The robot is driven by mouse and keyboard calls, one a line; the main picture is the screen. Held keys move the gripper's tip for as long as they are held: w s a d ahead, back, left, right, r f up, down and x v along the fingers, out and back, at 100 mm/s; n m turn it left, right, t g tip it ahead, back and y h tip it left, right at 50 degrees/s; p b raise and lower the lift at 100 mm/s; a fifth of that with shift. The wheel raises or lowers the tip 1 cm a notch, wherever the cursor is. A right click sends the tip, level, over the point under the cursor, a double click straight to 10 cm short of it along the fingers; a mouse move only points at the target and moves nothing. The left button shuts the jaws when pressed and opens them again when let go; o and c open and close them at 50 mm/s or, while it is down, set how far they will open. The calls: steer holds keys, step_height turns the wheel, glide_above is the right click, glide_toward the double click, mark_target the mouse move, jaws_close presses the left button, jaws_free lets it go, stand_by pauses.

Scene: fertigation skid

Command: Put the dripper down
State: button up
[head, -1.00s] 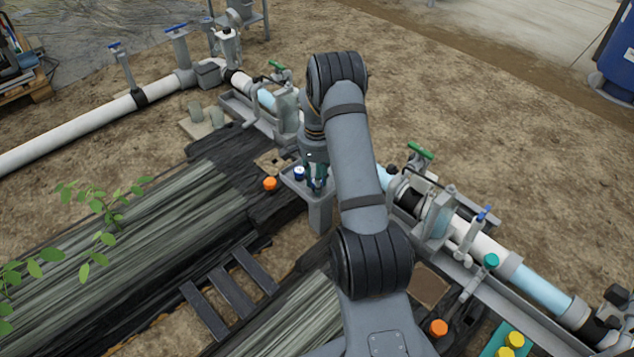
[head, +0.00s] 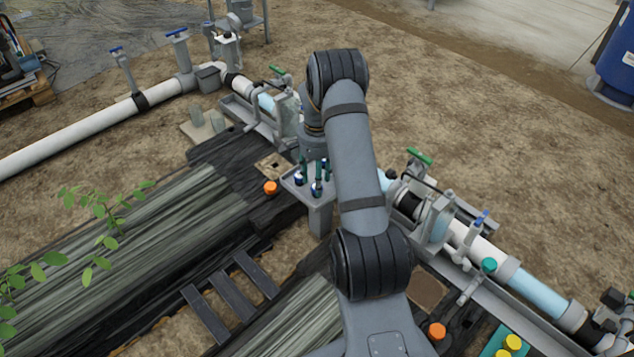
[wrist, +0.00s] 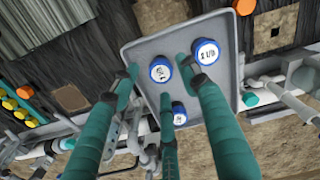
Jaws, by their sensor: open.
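Three drippers with blue rims and white labelled tops stand on a small grey tray (wrist: 150,38) on a post. In the wrist view, one dripper (wrist: 161,70) is between my spread fingers, one (wrist: 206,52) marked "2 L/h" is by the right finger's tip, and a smaller-looking one (wrist: 179,113) is near the middle finger. My gripper (head: 314,178) has teal fingers and is open above the tray (head: 319,209). The middle dripper appears free of the fingers, though contact is hard to judge. The tray also has bare surface around the drippers.
A pipe line with clear sections (head: 540,290) and green-handled valves (head: 419,156) runs behind and right of the tray. An orange cap (head: 271,187) is just left of it. Dark slatted sheeting and a leafy plant (head: 105,205) lie farther left.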

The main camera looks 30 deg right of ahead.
step_height(320, 180, up, 9)
steer(key=p, duration=0.3)
steer(key=shift+f, duration=0.2)
step_height(320, 180, down, 12)
steer(key=b, duration=0.6)
steer(key=shift+r+p, duration=1.35)
steer(key=shift+r, duration=0.7)
steer(key=shift+f, duration=0.1)
